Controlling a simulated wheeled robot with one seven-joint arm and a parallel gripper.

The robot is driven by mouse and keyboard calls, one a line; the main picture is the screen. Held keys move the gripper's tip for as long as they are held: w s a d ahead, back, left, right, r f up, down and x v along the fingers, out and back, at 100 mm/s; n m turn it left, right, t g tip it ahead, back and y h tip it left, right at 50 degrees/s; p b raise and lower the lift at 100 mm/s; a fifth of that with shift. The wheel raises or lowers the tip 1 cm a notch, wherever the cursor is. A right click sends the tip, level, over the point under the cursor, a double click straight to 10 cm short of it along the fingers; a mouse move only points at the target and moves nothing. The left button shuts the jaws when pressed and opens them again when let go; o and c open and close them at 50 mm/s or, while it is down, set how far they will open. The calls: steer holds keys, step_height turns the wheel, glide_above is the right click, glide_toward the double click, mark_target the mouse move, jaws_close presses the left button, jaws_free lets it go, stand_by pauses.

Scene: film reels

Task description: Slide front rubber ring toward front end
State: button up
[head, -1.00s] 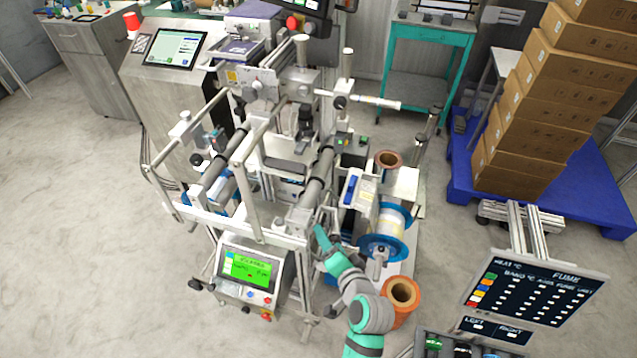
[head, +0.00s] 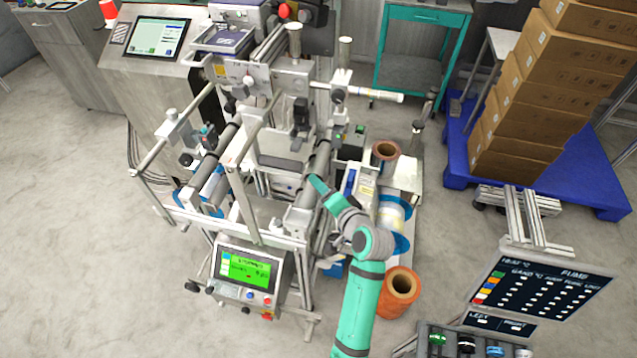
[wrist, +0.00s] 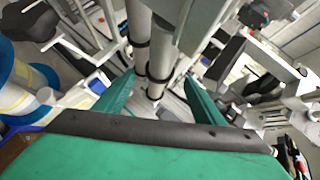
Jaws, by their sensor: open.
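A grey roller bar (head: 318,160) runs from front to back on the right side of the machine frame. I cannot tell which ring is the front one. In the head view the rings are too small to make out. My green gripper (head: 318,184) is at the bar, near its front half. In the wrist view my gripper (wrist: 160,82) is open, its fingers on either side of the bar; contact cannot be told.
A blue-flanged spool (head: 392,222) and a copper-coloured reel (head: 401,284) stand right of the machine, close to my arm. A green-lit control panel (head: 249,268) is at the front. A second bar (head: 214,155) lies to the left. Boxes (head: 520,100) stand on a blue pallet.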

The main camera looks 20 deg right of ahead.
steer(key=shift+x, duration=2.6)
